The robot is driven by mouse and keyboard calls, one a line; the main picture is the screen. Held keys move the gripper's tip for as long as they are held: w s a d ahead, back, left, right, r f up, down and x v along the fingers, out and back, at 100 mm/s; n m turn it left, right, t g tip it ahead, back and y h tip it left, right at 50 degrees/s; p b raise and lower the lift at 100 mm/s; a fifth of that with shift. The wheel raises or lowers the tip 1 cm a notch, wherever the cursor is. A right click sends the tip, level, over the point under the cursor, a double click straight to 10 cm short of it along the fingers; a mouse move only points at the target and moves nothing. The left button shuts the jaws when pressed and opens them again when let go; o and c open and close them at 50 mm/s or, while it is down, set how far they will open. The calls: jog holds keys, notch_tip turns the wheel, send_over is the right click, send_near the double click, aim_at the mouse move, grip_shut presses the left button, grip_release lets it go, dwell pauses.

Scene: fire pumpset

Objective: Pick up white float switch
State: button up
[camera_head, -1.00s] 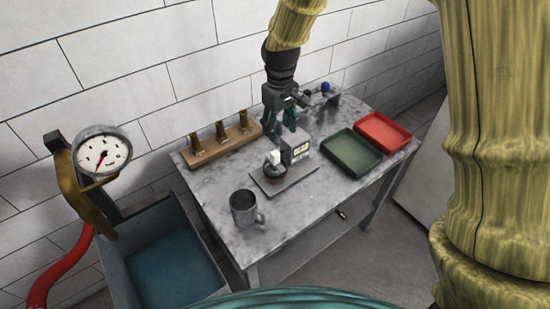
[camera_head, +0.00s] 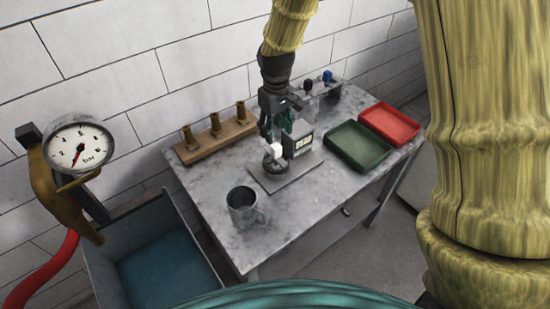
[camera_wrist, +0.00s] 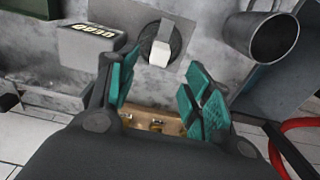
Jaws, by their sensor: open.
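The white float switch (camera_head: 272,149) is a small white block on a dark round base on a grey plate (camera_head: 287,184). It also shows in the wrist view (camera_wrist: 159,52), beyond and between my fingers. My gripper (camera_head: 276,130) is open and empty, with teal finger pads, just behind and above the white block in the head view. In the wrist view my gripper (camera_wrist: 158,85) has its fingers spread apart, and no contact with the white block is visible.
A grey box with a display (camera_head: 301,142) stands close beside the white block. A metal mug (camera_head: 243,208) is at the front left. A wooden rack with brass nozzles (camera_head: 216,142), a green tray (camera_head: 357,147) and a red tray (camera_head: 390,122) are on the table. A gauge (camera_head: 78,147) hangs at left.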

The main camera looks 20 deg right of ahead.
aim_at(276, 146)
jog(key=shift+f+p, duration=1.65)
jog(key=shift+f, duration=2.45)
grip_shut()
